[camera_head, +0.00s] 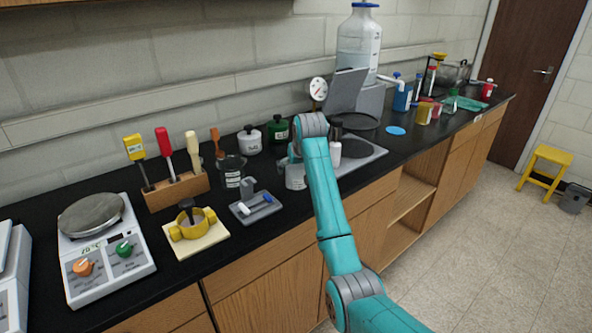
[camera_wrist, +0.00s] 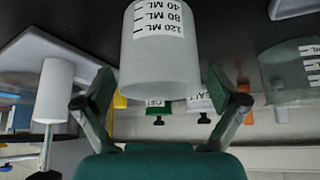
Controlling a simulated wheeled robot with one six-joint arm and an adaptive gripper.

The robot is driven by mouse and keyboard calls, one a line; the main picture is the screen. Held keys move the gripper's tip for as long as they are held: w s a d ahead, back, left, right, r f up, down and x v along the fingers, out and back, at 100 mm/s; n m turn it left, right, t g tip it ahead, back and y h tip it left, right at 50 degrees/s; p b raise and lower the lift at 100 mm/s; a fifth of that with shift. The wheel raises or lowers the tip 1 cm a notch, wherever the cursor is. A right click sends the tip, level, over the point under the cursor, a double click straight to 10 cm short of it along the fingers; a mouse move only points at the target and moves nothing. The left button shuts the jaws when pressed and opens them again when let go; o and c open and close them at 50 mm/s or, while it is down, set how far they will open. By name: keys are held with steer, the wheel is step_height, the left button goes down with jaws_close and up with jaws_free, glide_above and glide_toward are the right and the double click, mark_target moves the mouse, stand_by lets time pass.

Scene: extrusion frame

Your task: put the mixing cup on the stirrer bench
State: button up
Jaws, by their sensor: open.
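The mixing cup is a pale cup with 40, 80 and 120 ML marks (camera_wrist: 160,50). It appears upside down between the fingers in the wrist view. In the head view its side (camera_head: 295,180) shows on the black counter, partly behind my arm. My gripper (camera_wrist: 160,88) is open with one finger on each side of the cup; whether the pads touch it I cannot tell. In the head view my gripper (camera_head: 291,160) is mostly hidden by the wrist. No label marks the stirrer bench; a grey flat unit with dark discs (camera_head: 375,152) lies right of the cup.
A dark graduated beaker (camera_head: 231,171) and a small grey stand with a blue-tipped bar (camera_head: 256,207) are left of the cup. Lidded white (camera_head: 249,141) and green (camera_head: 278,131) pots stand behind. A white cylinder (camera_wrist: 55,92) is close to one finger.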

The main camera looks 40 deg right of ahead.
steer(key=v, duration=1.1)
steer(key=shift+f, duration=0.1)
